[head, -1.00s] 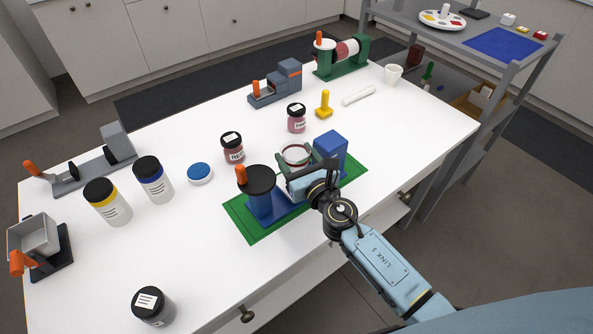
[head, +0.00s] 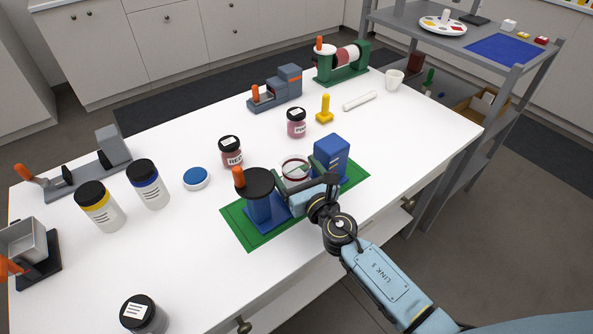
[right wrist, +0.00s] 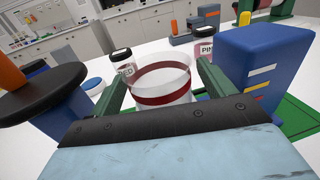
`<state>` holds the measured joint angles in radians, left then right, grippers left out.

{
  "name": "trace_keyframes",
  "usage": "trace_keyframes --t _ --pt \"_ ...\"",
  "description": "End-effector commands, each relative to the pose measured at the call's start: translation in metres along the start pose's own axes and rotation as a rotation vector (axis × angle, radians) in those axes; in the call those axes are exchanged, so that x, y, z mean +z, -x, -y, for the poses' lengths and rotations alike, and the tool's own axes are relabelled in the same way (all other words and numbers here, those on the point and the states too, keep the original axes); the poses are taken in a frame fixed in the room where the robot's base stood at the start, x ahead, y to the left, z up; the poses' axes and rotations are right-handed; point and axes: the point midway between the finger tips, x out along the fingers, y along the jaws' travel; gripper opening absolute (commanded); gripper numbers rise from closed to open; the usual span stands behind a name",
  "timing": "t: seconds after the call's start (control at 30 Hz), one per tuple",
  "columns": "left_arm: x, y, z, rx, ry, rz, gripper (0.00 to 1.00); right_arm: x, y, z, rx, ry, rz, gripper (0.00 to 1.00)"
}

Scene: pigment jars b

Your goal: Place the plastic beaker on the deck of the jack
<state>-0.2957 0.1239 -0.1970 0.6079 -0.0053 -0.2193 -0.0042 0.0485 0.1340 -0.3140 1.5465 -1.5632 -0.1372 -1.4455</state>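The clear plastic beaker (head: 295,169) with a dark red band stands upright between the jack's crank post and its blue block. It also shows in the right wrist view (right wrist: 163,82). The blue jack (head: 263,209) sits on a green mat and has a black crank disc with an orange knob. Its deck is largely hidden by my gripper, so I cannot tell whether the beaker's base touches it. My right gripper (right wrist: 162,85) is open, its green fingers on either side of the beaker with gaps showing. My left gripper is not in view.
The jack's tall blue block (right wrist: 258,75) stands close to the right finger. Red (head: 231,152) and pink (head: 297,122) pigment jars stand behind. A blue-topped round dish (head: 195,178) and two larger jars are at left. The front right of the table is clear.

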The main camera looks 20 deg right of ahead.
Motion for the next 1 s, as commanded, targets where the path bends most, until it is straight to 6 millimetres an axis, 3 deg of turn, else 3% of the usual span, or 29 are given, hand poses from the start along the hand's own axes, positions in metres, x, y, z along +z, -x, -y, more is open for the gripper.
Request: trace_keyframes --t 0.37,0.8,1.0 --pt "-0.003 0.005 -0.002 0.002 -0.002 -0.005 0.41 0.005 0.000 0.000 0.000 0.000 0.000 0.82" --pt "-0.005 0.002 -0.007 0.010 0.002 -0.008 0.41 0.002 0.085 0.000 0.001 0.002 -0.002 0.82" --pt "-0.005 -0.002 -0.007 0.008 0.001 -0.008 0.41 0.002 0.112 0.000 0.001 0.001 -0.001 0.82"
